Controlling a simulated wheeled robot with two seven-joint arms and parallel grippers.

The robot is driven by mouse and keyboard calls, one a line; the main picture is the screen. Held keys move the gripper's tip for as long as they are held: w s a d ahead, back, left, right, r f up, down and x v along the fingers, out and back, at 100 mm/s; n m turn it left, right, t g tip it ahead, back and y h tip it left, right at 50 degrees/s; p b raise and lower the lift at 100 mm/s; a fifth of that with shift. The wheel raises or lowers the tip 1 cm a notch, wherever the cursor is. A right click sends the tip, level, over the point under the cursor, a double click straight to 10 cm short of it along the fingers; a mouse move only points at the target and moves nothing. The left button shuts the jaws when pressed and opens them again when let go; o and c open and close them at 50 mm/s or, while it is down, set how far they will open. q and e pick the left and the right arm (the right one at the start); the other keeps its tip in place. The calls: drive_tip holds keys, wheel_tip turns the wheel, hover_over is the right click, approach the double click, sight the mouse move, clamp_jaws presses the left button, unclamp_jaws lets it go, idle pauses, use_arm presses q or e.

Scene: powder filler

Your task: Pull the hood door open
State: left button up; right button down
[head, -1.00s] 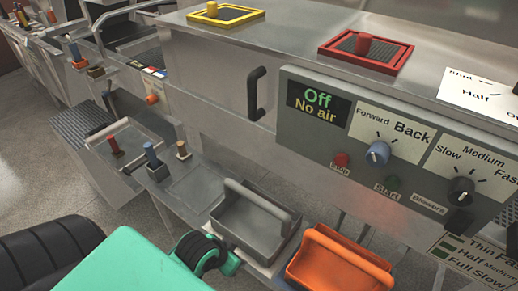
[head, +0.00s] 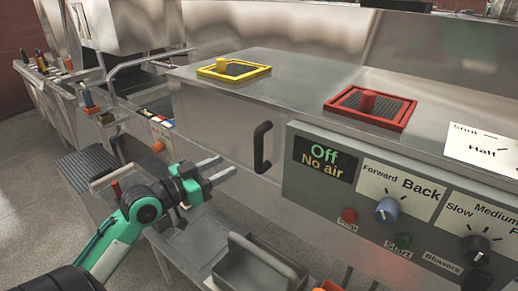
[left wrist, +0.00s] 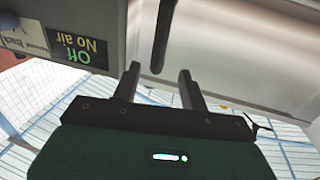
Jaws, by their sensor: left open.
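The hood door (head: 218,118) is a grey metal panel on the front of the machine, with a black bar handle (head: 263,147) near its right edge. The door appears shut. My left gripper (head: 222,168) is open and empty, in front of the door and left of the handle, with a gap between. In the left wrist view the handle (left wrist: 162,40) stands beyond and roughly between the two spread fingers (left wrist: 158,82), not between their pads. My right gripper is not in view.
A control panel (head: 345,215) with an "Off / No air" display (head: 323,160) and knobs lies right of the handle. Yellow (head: 234,69) and red (head: 371,107) framed plates sit on top. A grey handled bin (head: 250,270) is below the gripper.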

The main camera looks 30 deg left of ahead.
sight(255, 151)
use_arm(q)
drive_tip(key=p+x, duration=0.4)
drive_tip(key=x, duration=0.7)
drive_tip(key=shift+w+p, duration=0.3)
drive_tip(key=shift+p, duration=0.1)
drive_tip(key=shift+w+d+f, duration=0.1)
drive_tip(key=shift+w+d, duration=0.1)
drive_tip(key=shift+w, duration=0.3)
clamp_jaws()
